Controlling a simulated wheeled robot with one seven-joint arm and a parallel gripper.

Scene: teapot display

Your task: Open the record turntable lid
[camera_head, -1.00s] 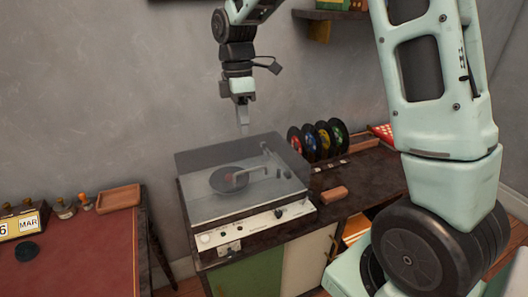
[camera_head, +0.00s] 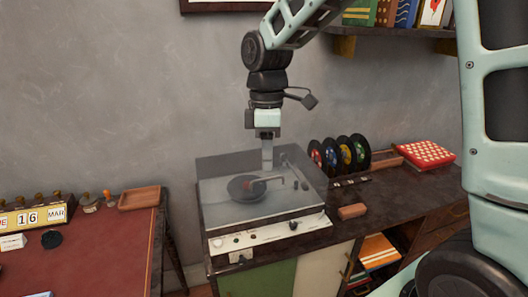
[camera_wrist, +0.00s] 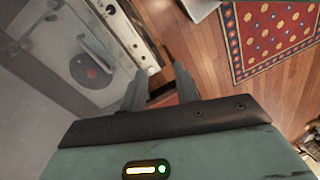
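The record turntable (camera_head: 262,236) stands on a dark cabinet top, with a pale front panel and knobs. Its see-through grey lid (camera_head: 222,172) is down, and a black record (camera_head: 243,189) and tonearm show through it. My gripper (camera_head: 267,166) points straight down over the lid's rear part; I cannot tell whether it touches the lid. In the wrist view my gripper (camera_wrist: 160,88) has its two fingers apart with nothing clearly held between them. The turntable (camera_wrist: 137,35) lies to their left there, with the record (camera_wrist: 92,70) under the lid.
Upright coloured records (camera_head: 340,154) and a red checked box (camera_head: 427,154) stand right of the turntable. A small wooden block (camera_head: 352,211) lies near its right front. A red-topped desk (camera_head: 100,250) is at left. A shelf (camera_head: 400,31) hangs above right.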

